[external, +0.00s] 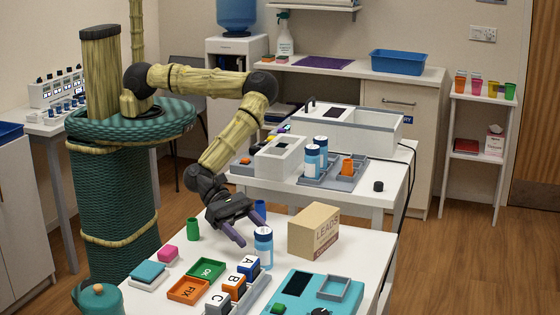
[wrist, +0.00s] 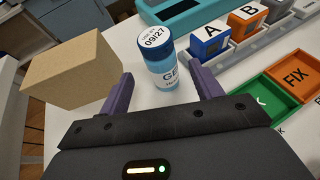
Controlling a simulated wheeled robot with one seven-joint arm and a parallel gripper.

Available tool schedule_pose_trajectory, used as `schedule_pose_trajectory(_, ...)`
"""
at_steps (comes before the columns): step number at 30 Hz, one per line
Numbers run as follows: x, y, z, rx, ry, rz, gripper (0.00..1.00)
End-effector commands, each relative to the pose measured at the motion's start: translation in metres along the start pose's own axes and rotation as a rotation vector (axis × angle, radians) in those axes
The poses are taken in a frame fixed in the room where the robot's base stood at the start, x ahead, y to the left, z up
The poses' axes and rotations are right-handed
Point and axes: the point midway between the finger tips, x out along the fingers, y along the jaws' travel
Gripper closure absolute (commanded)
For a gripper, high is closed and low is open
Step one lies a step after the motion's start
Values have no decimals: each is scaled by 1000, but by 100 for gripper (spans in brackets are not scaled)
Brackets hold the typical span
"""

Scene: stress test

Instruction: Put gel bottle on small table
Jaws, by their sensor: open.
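In the wrist view the gel bottle (wrist: 160,58) shows a lid marked 09/27 and a partly seen label starting "GE". My gripper (external: 247,225) is open, with its purple fingers pointing down towards the bottle. In the wrist view the bottle stands ahead of and between the fingertips, and the gripper holds nothing. Which table is the small table, I cannot tell; another white table (external: 378,205) stands behind the front one.
A cardboard box (external: 314,231) stands close to the right of the bottle. Lettered blocks (external: 234,286), a green tray (external: 206,269), an orange tray (external: 188,290) and a teal device (external: 318,292) crowd the front. Two similar bottles (external: 312,160) stand on the table behind.

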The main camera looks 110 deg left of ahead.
Motion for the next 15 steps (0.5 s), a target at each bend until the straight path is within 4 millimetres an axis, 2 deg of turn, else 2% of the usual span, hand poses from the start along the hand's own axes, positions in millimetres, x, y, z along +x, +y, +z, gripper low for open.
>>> schedule_pose_trajectory(11,4,0,0,0,0,0,35)
schedule_pose_trajectory(15,11,-1,0,2,0,1,35)
